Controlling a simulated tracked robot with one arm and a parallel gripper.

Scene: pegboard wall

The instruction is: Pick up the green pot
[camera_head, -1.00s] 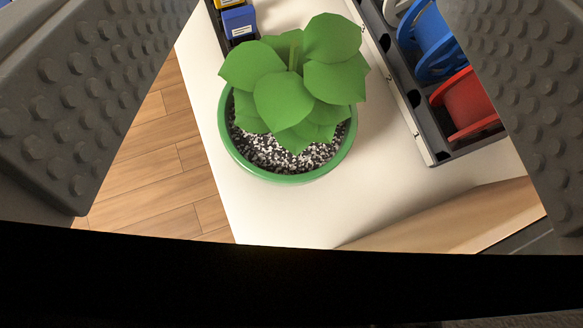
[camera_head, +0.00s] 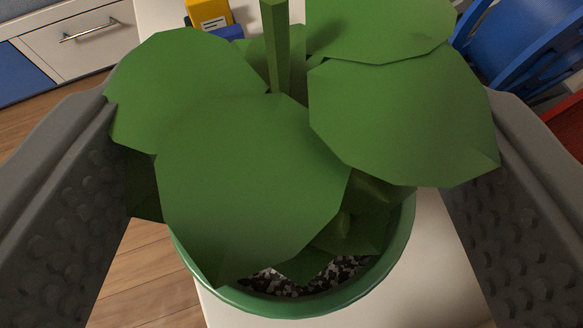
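The green pot (camera_head: 301,304) stands on a white surface and shows at the lower middle of the view. Dark and light gravel fills it, and a plant with broad green leaves (camera_head: 250,185) grows from it. The leaves hide most of the pot's rim and its far side. My gripper (camera_head: 295,215) is open, with one studded grey finger on the left and one on the right of the pot. Gaps show between the fingers and the pot near the bottom of the view. Some leaves overlap the fingers in the picture.
A blue spool (camera_head: 525,45) stands at the upper right, with a red spool (camera_head: 570,130) below it. A yellow box (camera_head: 208,13) and a blue item lie behind the plant. A white drawer cabinet (camera_head: 85,45) and wooden floor show at the left.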

